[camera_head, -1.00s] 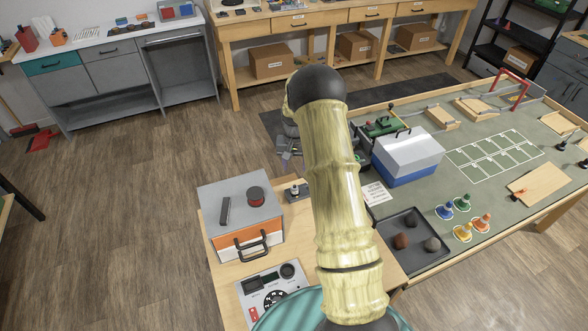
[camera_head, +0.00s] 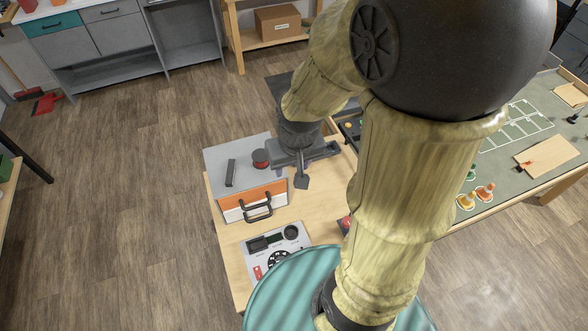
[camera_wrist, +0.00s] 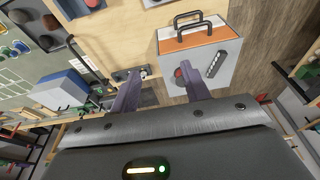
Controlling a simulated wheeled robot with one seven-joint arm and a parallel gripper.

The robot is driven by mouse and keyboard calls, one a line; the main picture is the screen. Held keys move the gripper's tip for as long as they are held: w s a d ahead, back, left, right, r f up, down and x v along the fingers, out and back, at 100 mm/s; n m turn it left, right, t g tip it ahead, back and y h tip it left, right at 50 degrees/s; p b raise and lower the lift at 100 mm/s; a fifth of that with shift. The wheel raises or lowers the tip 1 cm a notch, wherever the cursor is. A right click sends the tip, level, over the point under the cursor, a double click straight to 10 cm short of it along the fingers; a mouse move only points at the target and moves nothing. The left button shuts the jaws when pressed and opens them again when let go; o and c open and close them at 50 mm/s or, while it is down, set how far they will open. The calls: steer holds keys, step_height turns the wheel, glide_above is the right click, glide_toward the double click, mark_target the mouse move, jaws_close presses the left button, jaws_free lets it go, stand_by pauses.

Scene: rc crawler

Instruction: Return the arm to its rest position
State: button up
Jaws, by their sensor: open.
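My arm crosses the right half of the head view, large and close, bent at a big black joint. My gripper (camera_head: 302,176) hangs at the end of it, just right of the grey and orange box, over the small wooden table. In the wrist view my gripper (camera_wrist: 160,88) shows its two purple-grey fingers wide apart with nothing between them. Whether it clears the box by much is hard to tell.
The grey and orange box (camera_head: 243,160) with black handles stands on the wooden table (camera_head: 233,262). A control panel (camera_head: 276,250) sits in front of it. A blue and white cooler (camera_wrist: 62,90) is on the green workbench. Open floor lies to the left.

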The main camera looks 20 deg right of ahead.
steer(key=shift+s+a, duration=0.15)
steer(key=shift+s, duration=0.75)
steer(key=shift+f+b, duration=0.65)
